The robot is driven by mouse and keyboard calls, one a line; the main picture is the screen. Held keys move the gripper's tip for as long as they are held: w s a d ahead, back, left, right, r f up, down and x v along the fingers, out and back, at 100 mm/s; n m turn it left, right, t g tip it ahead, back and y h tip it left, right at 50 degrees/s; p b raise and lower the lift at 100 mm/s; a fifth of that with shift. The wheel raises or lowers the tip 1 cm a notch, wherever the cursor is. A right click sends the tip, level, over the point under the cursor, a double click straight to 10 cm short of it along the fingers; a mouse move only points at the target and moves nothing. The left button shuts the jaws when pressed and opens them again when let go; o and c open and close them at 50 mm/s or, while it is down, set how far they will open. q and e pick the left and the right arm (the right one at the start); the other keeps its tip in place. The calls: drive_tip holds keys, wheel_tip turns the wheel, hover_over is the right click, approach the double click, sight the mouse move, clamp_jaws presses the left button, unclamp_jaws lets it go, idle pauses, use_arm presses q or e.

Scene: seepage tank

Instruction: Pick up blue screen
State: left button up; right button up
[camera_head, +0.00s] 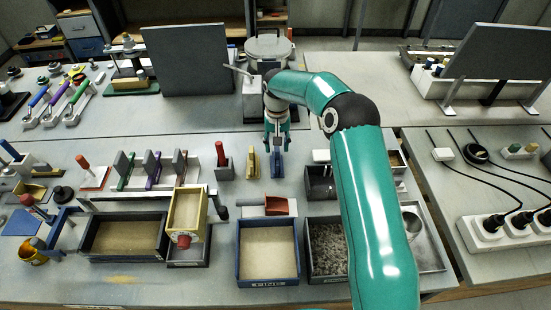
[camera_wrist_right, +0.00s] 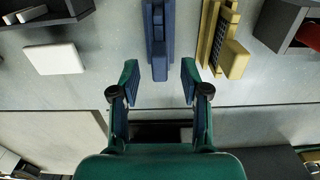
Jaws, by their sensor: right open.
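The blue screen (camera_head: 276,165) is a narrow upright blue piece on the grey table, just right of a similar yellow screen (camera_head: 253,164). My right gripper (camera_head: 277,147) is beside the blue screen in the head view and partly overlaps its outline. In the right wrist view, the blue screen (camera_wrist_right: 158,40) lies ahead of my open right gripper (camera_wrist_right: 160,80), roughly in line with the gap between the fingers. My left gripper is not in view.
A red-handled block (camera_head: 224,164) stands left of the screens. A sand-filled bin (camera_head: 267,281) and a gravel bin (camera_head: 327,276) are in front. A large dark panel (camera_head: 187,60) and a round metal vessel (camera_head: 268,45) stand behind.

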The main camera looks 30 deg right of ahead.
sight(277, 154)
wheel_tip(277, 154, down, 5)
drive_tip(key=shift+s+a+r+b, duration=0.1)
drive_tip(key=shift+r+b, duration=0.1)
drive_tip(key=shift+b, duration=0.45)
drive_tip(key=shift+c, duration=0.4)
drive_tip(key=shift+r, duration=0.1)
clamp_jaws()
